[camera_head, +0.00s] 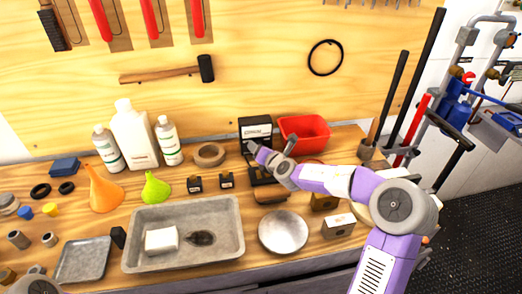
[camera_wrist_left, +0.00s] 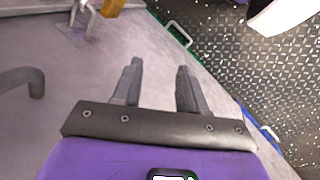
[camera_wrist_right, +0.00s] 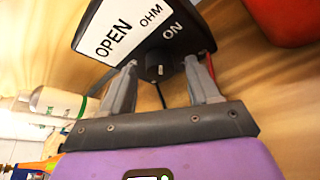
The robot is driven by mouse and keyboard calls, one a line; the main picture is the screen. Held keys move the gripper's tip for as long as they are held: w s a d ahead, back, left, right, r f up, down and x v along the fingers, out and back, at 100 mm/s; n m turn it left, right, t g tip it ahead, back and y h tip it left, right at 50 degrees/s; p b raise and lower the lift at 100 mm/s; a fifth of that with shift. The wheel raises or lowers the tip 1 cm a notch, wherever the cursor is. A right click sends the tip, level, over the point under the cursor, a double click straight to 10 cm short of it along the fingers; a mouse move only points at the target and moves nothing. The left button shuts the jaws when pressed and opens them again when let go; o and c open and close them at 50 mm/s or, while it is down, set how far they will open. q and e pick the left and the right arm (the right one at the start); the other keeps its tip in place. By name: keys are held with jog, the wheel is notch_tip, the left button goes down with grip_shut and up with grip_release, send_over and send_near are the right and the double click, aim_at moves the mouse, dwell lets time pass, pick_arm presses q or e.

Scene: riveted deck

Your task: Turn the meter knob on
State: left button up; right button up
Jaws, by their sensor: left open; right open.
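The meter (camera_head: 255,125) is a black box with a white face, standing at the back of the workbench against the wooden wall. In the right wrist view its face (camera_wrist_right: 127,37) carries the words OPEN, OHM and ON, and a small dark round knob (camera_wrist_right: 157,70) sits below them. My right gripper (camera_wrist_right: 161,66) is open, with its fingertips on either side of the knob; I cannot tell whether they touch it. In the head view my right gripper (camera_head: 253,147) is small and right in front of the meter. My left gripper (camera_wrist_left: 160,68) is open and empty, away from the meter.
A red bin (camera_head: 304,133) stands right of the meter, and a tape roll (camera_head: 209,154) left of it. Small black boxes (camera_head: 227,180), a grey tray (camera_head: 184,258) and a round metal dish (camera_head: 283,231) lie in front. Bottles (camera_head: 135,135) stand at the back left.

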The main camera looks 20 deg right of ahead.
jog(key=v, duration=0.5)
jog(key=shift+s+d, duration=0.1)
jog(key=shift+s, duration=0.1)
jog(key=shift+v, duration=1.1)
jog(key=shift+r, duration=0.1)
jog(key=shift+r, duration=0.1)
